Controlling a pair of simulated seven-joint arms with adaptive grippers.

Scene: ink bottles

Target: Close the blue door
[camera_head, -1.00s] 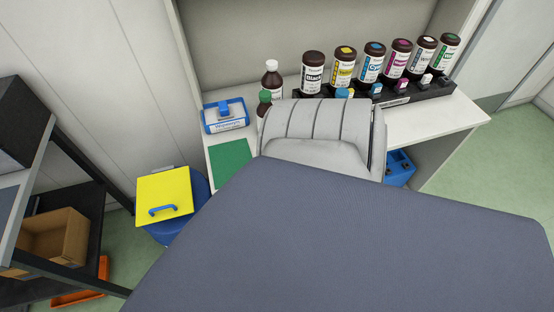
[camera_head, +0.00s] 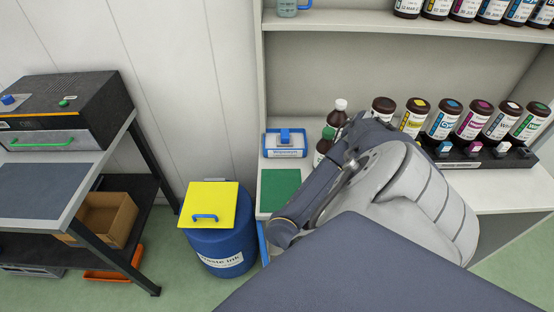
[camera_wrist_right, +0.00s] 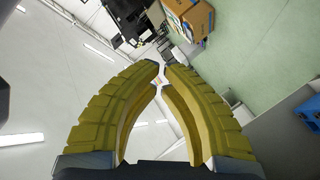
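A narrow blue upright strip (camera_head: 262,243) shows at the left end of the white counter, beside the waste ink drum. It may be the edge of the blue door; most of it is hidden behind my arm, so I cannot tell how far open it stands. My right gripper shows in the right wrist view (camera_wrist_right: 163,70), its yellow fingers bowed with tips almost meeting and nothing held between them. In the head view my arm covers the counter's front, and no gripper shows there. My left gripper is in neither view.
A blue waste ink drum (camera_head: 222,245) with a yellow lid (camera_head: 208,206) stands left of the counter. Several ink bottles stand in a black rack (camera_head: 490,158) on the counter. A workbench (camera_head: 75,190) with a black machine is at left. Green floor between bench and drum is clear.

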